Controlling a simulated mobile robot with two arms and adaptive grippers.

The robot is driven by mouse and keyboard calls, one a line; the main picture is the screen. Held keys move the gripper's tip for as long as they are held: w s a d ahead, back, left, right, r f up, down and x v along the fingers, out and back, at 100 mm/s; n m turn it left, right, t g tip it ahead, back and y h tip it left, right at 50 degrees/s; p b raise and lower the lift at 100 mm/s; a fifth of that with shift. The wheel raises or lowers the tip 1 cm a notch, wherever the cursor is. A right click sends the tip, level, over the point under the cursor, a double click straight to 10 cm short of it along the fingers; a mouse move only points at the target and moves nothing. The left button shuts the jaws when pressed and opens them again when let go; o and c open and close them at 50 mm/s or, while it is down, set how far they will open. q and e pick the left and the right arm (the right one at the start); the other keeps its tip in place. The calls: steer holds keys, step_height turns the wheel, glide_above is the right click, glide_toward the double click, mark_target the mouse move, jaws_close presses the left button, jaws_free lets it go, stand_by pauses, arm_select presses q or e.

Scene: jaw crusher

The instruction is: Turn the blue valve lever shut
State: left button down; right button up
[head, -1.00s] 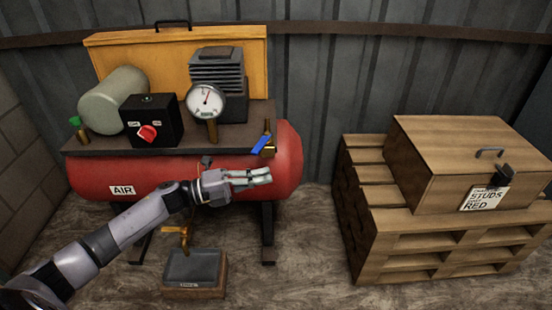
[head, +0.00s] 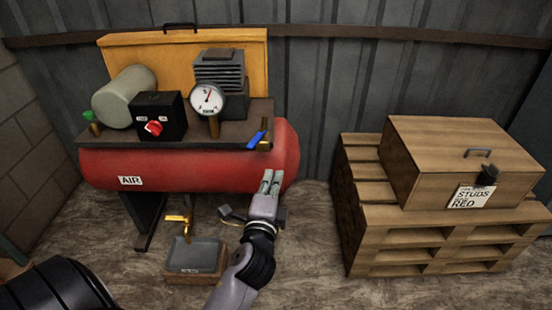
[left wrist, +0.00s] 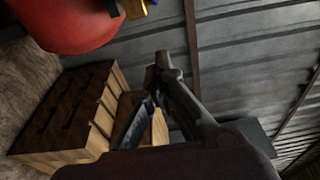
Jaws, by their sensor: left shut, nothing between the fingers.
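The blue valve lever (head: 256,139) sits on a brass valve (head: 265,143) at the right end of the red air tank (head: 210,168). The lever slants, its lower end toward the left. My left gripper (head: 271,174) is shut and empty. In the head view its fingers point up, just below and slightly right of the lever, and show apart from it. In the left wrist view the brass valve (left wrist: 136,8) and a bit of blue are cut off at the top edge. My right gripper is not in view.
A gauge (head: 207,99) and a black box with a red knob (head: 153,128) stand left of the lever. A yellow tap (head: 180,218) hangs over a grey tray (head: 193,255). A wooden crate (head: 440,155) on pallets (head: 400,245) stands to the right, with free floor between.

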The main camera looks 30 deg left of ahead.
mark_target(257, 139)
arm_select(q)
steer(key=w+a, duration=0.7)
steer(key=w, duration=0.1)
steer(key=shift+w+a, duration=0.25)
steer(key=shift+a, duration=0.15)
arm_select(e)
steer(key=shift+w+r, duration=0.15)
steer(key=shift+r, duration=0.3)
arm_select(q)
steer(key=shift+a, duration=0.1)
